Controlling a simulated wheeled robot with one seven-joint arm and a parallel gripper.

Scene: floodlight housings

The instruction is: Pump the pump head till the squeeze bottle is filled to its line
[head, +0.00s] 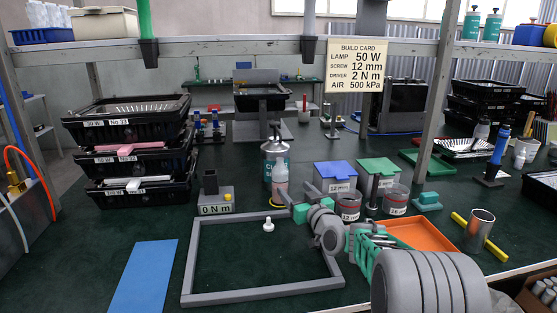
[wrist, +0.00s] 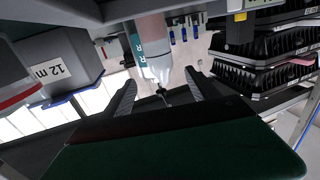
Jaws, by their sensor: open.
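The grey canister with a teal label (head: 268,156) stands at the middle of the bench, with its dark pump head (head: 275,130) on top. A pale pinkish squeeze bottle (head: 280,173) stands in front of it; its fill line is too small to make out. My gripper (head: 293,192) is open and empty, just in front of the bottle and low near the bench.
A grey frame (head: 192,255) lies in front, with a small white nozzle-like piece (head: 268,226) inside it. Lidded bins (head: 336,184) and jars (head: 348,207) stand close at the right. Stacked black trays (head: 125,133) are at the left. A blue mat (head: 145,277) lies front left.

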